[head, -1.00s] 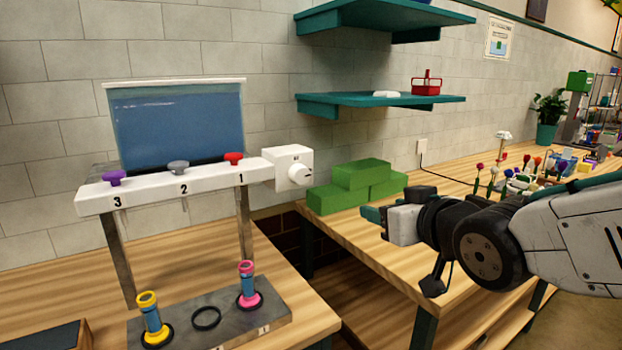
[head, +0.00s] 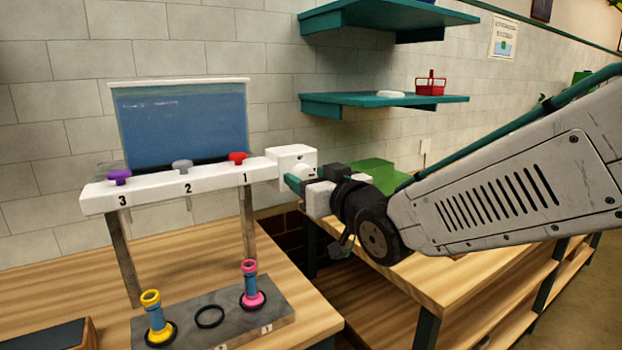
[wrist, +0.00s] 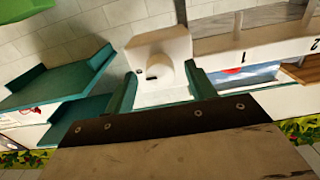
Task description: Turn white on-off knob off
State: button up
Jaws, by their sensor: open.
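The white on-off knob (wrist: 158,70) is a round dial on the front of a white box (head: 286,156) at the right end of the white dispenser bar. In the head view my gripper (head: 294,183) is close in front of it and covers part of it. In the wrist view my gripper (wrist: 160,92) is open, with one teal finger on each side of the knob. I cannot tell whether the fingers touch it.
The white bar (head: 150,190) carries purple, grey and red knobs above numbers 3, 2 and 1. Below stand two coloured tubes (head: 152,315) on a grey base. Green blocks (head: 372,172) lie behind my gripper. Teal shelves (head: 390,102) hang above.

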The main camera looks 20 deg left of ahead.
jog(key=c, duration=1)
jog(key=n, duration=1.3)
jog(key=shift+n, duration=2.4)
jog(key=shift+o, duration=0.2)
